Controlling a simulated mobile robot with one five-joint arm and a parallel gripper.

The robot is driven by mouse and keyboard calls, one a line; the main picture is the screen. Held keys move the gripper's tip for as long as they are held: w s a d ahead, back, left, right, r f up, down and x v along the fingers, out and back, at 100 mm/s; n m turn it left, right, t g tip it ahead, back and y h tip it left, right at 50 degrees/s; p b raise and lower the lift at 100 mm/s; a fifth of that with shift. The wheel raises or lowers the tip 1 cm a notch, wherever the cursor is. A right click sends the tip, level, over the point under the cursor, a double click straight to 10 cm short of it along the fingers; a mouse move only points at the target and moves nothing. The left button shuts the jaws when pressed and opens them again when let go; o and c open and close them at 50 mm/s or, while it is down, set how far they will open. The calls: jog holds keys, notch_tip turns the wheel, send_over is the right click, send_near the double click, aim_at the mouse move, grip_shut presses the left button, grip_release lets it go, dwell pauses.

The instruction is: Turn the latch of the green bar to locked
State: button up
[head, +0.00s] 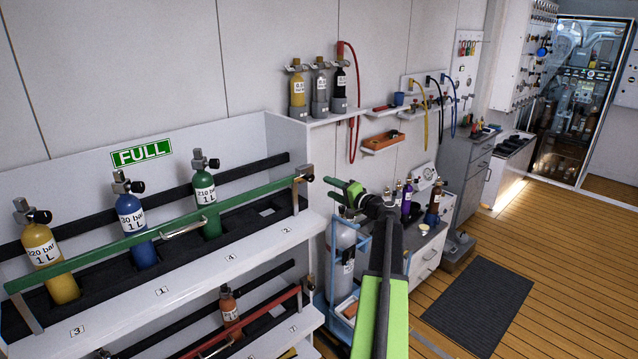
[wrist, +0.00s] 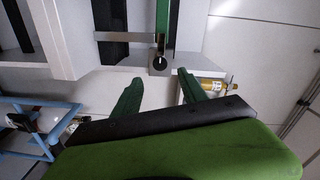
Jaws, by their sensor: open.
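The green bar (head: 165,220) runs across the front of the upper FULL shelf, with a silver handle on it. Its latch (head: 305,173) is at the bar's right end, by a metal post. In the wrist view the bar (wrist: 163,18) comes in from the top and the latch (wrist: 160,62) shows as a small dark round end. I cannot tell which way the latch is turned. My gripper (head: 338,186) is open and empty, to the right of the latch. In the wrist view its green fingertips (wrist: 160,88) are spread on either side of the latch's line, apart from it.
Yellow (head: 52,262), blue (head: 135,223) and green (head: 205,195) bottles stand behind the green bar. A red bar (head: 245,325) crosses the shelf below. A blue trolley (head: 342,270) stands under my gripper. Small bottles stand on a wall shelf (head: 340,117) above.

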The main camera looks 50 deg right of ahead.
jog(key=s, duration=0.6)
jog(key=shift+s+a, duration=0.25)
jog(key=shift+s, duration=0.1)
jog(key=shift+r, duration=0.1)
jog(key=w+a+f+n+g+y, duration=0.2)
jog(key=w+a+f, duration=0.2)
jog(key=a, duration=0.7)
jog(key=w+a+f+n+g+y, duration=0.2)
jog(key=w+a+f+n+g, duration=0.15)
jog(key=a, duration=0.65)
jog(key=w+a+f+n+g+y, duration=0.2)
jog(key=w+a+f, duration=0.2)
jog(key=a, duration=0.7)
jog(key=s+a+f+n+g, duration=0.2)
jog(key=a+f+g, duration=0.15)
jog(key=a, duration=0.65)
jog(key=s+a+f+n+g, duration=0.1)
jog(key=a+f+n+g, duration=0.3)
jog(key=a, duration=0.5)
jog(key=s+a+f+n+g+h, duration=0.2)
jog(key=s+a+f+h, duration=0.1)
jog(key=s+a, duration=0.6)
jog(key=shift+a+f+g+h, duration=0.3)
jog(key=shift+a+f+h, duration=0.1)
jog(key=shift+a+h, duration=0.5)
